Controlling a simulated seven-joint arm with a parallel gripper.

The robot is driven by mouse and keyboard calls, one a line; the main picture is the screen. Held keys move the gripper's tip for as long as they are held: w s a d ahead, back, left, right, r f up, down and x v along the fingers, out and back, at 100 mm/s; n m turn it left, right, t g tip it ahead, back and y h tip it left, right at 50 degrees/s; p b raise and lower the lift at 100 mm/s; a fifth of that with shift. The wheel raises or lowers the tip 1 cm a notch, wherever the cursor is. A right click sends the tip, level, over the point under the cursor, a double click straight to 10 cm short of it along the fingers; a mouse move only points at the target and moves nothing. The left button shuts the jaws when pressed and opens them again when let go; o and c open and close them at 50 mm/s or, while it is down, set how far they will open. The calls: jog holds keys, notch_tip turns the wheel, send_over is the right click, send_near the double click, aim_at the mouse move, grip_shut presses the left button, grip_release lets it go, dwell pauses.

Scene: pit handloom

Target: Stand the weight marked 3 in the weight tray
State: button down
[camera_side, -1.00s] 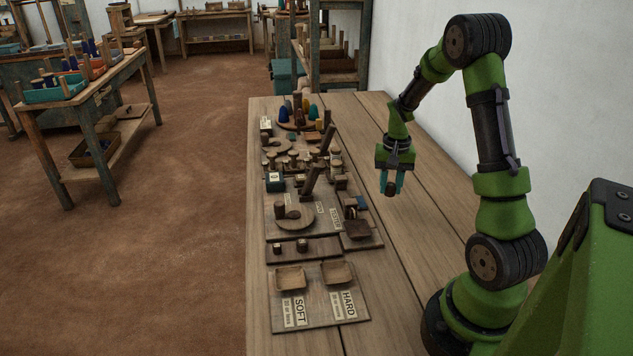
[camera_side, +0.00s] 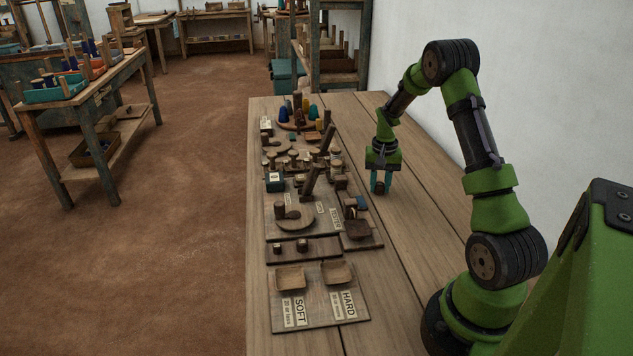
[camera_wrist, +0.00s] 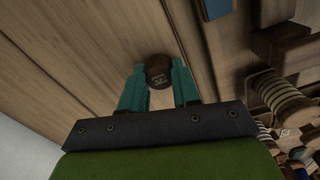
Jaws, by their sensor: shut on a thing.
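My gripper (camera_side: 381,188) has teal fingers and hangs low over the bare right part of the table, right of the row of boards. In the wrist view my gripper (camera_wrist: 158,82) is shut on a dark brown round weight (camera_wrist: 158,72). A faint mark shows on its face, but I cannot read the number. Two small dark weights (camera_side: 302,245) stand on a strip.
A board labelled SOFT and HARD (camera_side: 318,311) holds two shallow wooden trays at the near end. Several spools, pegs and a round wooden plate (camera_side: 295,219) crowd the boards left of my gripper. The table's right part (camera_side: 415,220) is clear.

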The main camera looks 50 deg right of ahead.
aim_at(380, 184)
jog(key=shift+f, duration=0.15)
jog(key=c, duration=0.8)
grip_release()
notch_tip(380, 184, up, 12)
jog(key=a+r+n+t, duration=0.2)
jog(key=a+r, duration=0.3)
jog(key=a, duration=0.3)
jog(key=a+r+n+t, duration=0.1)
jog(key=a+r, duration=0.4)
jog(key=a, duration=0.4)
jog(key=s+a+n+t, duration=0.1)
jog(key=s+a, duration=0.2)
jog(key=a, duration=0.2)
jog(key=s+a+r+n+t+y, duration=0.1)
jog(key=s+a+n, duration=0.1)
jog(key=a, duration=0.4)
jog(key=s+a+r+n+t, duration=0.1)
jog(key=s+a+t, duration=0.1)
jog(key=s+a, duration=0.3)
jog(key=shift+a+r+n+y, duration=0.15)
jog(key=shift+a+n+y, duration=0.25)
jog(key=shift+o, duration=0.3)
jog(key=shift+s+a, duration=0.3)
jog(key=shift+s, duration=0.1)
